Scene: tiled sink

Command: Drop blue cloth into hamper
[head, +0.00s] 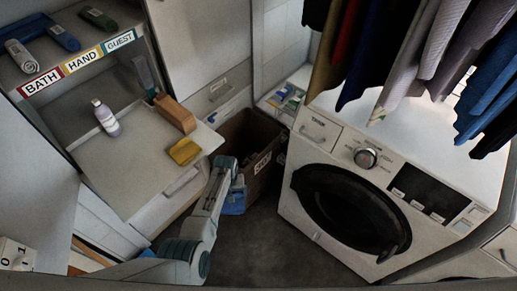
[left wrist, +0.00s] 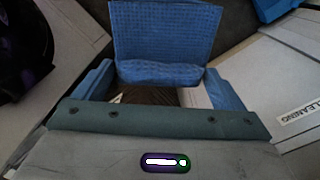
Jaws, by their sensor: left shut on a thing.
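My left gripper (head: 236,178) reaches in from the bottom of the head view and hangs low, just in front of the hamper. It is shut on the blue cloth (head: 233,203), which hangs below the fingers. In the left wrist view the cloth (left wrist: 165,38) is a textured blue piece across the fingertips, with a folded lower edge between the blue fingers. The hamper (head: 234,128) is a dark brown open box with a white label on its front. It stands between the cabinet and the washing machine. The arm and gripper hide part of its front. My right gripper is not in view.
A washing machine (head: 320,213) stands right of the hamper, with clothes (head: 410,50) hanging above it. A shelf unit at left bears a bottle (head: 106,119), a yellow sponge (head: 185,151) and a wooden block (head: 175,113). The floor (head: 275,245) in front is clear.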

